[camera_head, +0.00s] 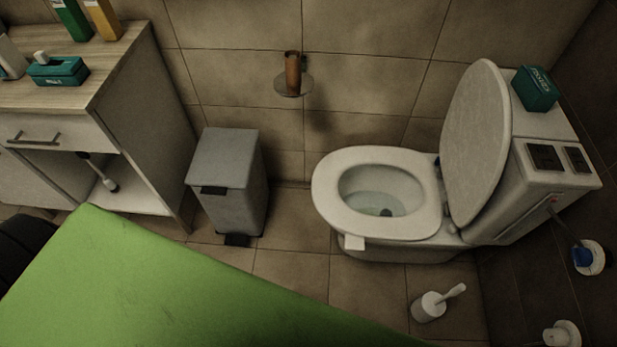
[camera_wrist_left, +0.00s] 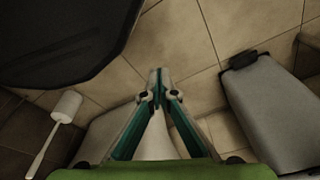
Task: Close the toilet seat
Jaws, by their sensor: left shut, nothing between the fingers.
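The toilet (camera_head: 440,245) stands at the right in the head view. Its white lid (camera_head: 477,140) is raised and leans back toward the cistern (camera_head: 540,190). The seat ring (camera_head: 330,185) lies flat on the bowl, with water visible inside. A small white tab sticks out from the seat's near edge. My left gripper (camera_wrist_left: 159,82) shows only in the left wrist view, its fingertips together and empty, above tiled floor near the grey bin (camera_wrist_left: 268,115). My right gripper is not in view.
The grey pedal bin (camera_head: 228,175) stands between the cabinet (camera_head: 145,110) and the toilet. A toilet brush (camera_head: 432,303) stands on the floor before the toilet. A teal box (camera_head: 535,90) sits on the cistern. A paper holder (camera_head: 293,80) is on the wall.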

